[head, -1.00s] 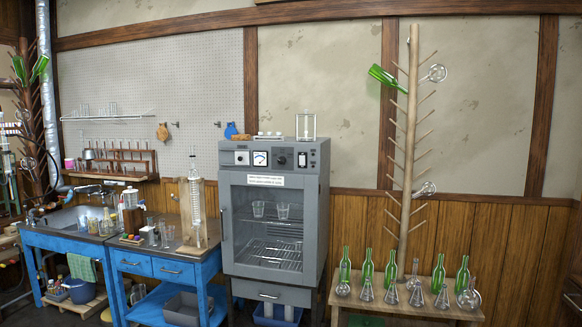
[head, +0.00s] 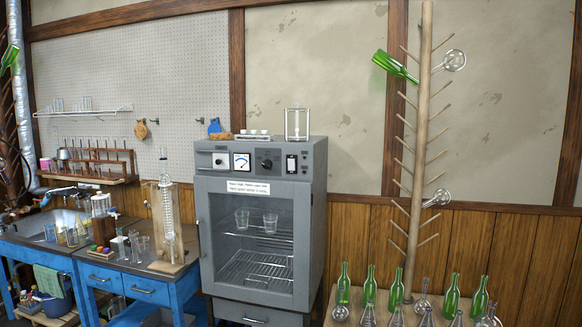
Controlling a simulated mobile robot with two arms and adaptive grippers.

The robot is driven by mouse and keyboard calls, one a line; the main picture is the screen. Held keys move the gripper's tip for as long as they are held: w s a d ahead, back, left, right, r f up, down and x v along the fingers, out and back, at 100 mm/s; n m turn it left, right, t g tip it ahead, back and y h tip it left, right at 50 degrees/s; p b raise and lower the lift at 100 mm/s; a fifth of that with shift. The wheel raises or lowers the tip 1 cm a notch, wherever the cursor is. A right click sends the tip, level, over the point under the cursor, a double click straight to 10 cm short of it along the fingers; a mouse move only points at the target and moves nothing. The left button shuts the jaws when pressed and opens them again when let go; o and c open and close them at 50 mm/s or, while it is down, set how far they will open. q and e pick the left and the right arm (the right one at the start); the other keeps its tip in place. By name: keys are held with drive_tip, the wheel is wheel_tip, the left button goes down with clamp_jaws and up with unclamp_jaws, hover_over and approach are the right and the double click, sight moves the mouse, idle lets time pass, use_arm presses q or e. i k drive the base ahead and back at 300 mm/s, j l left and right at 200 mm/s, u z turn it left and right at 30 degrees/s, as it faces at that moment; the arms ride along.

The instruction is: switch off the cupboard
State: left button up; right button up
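The cupboard (head: 212,240) is a grey metal drying oven with a glass door, standing in the middle of the head view. Its door is closed, and two glass beakers (head: 257,221) stand on a wire rack inside. Its top panel carries a white square with a dark knob (head: 220,160), a blue-marked dial (head: 242,161), a black knob (head: 267,159) and a switch with a white surround (head: 291,164). The switch position is too small to tell. A white label (head: 248,188) is on the door's top edge. Neither of my grippers is in view.
A blue workbench (head: 148,290) with glassware and a condenser on a wooden stand (head: 167,225) is left of the cupboard. A low wooden bench with green bottles (head: 396,288) and flasks, and a wooden drying tree (head: 420,140), stand to the right. A glass-sided case (head: 297,123) sits on top.

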sight(291, 162)
drive_tip(key=i+j+z, duration=0.15)
drive_tip(key=i+j, duration=0.35)
drive_tip(key=i+j+z, duration=0.15)
drive_tip(key=i+j, duration=0.4)
drive_tip(key=i, duration=0.15)
drive_tip(key=i+j+z, duration=0.1)
drive_tip(key=i+j, duration=0.45)
drive_tip(key=i+j+z, duration=0.15)
drive_tip(key=i+j, duration=0.35)
drive_tip(key=j, duration=0.25)
